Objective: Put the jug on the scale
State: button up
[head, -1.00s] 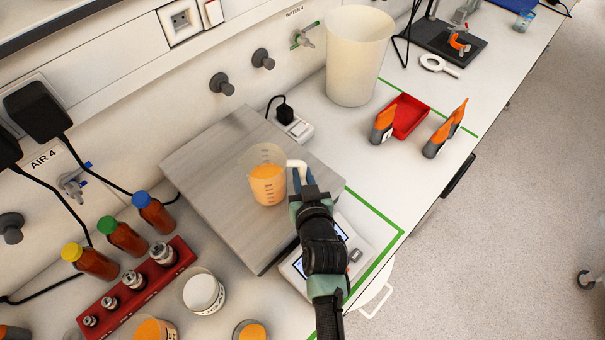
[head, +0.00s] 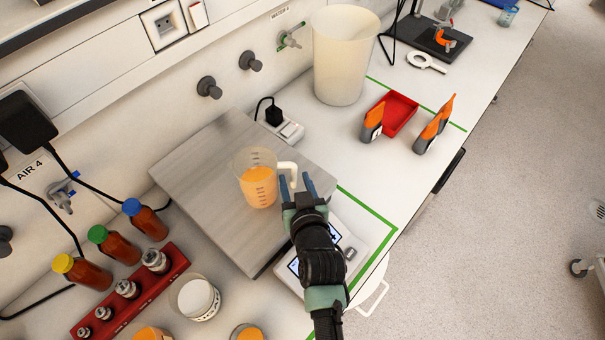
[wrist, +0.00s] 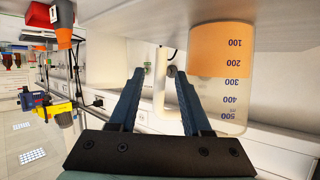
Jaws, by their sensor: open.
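The jug (head: 258,180) is clear with a white handle, measuring marks and orange juice in it. It stands upright on the metal plate of the scale (head: 205,190), toward its right side. The scale's display unit (head: 325,255) is partly hidden behind my arm. My gripper (head: 297,184) is open just right of the jug. In the wrist view, which is upside down, the jug (wrist: 222,85) is at the right and its handle (wrist: 163,90) shows near and between the open fingertips (wrist: 155,72). The fingers do not grip it.
A red rack (head: 130,295) of weights, several capped bottles (head: 146,217) and a white tub (head: 196,297) are at lower left. A large white bin (head: 340,60), red tray (head: 398,112) and orange-grey items (head: 430,130) stand farther back. Bench right of the scale is clear.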

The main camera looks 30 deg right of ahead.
jog(key=b+v, duration=0.2)
jog(key=v, duration=0.8)
jog(key=w+a+r+n+t+y, duration=0.1)
jog(key=w+a+r+t, duration=0.3)
jog(key=r, duration=1)
jog(key=w+a+r+n+t, duration=0.1)
jog(key=w+r+n+t, duration=0.15)
jog(key=w+r, duration=0.75)
jog(key=s+a+r+t+y, duration=0.1)
jog(key=s+a+r+t, duration=0.1)
jog(key=r, duration=0.9)
jog(key=s+a+r+t, duration=0.3)
jog(key=s+r, duration=0.4)
jog(key=r, duration=0.4)
jog(key=s+a+r+t+y, duration=0.1)
jog(key=s+a+r+t, duration=0.2)
jog(key=r, duration=0.8)
jog(key=shift+s+a+n+y, duration=0.35)
jog(key=shift+s+a, duration=0.4)
jog(key=shift+a, duration=0.15)
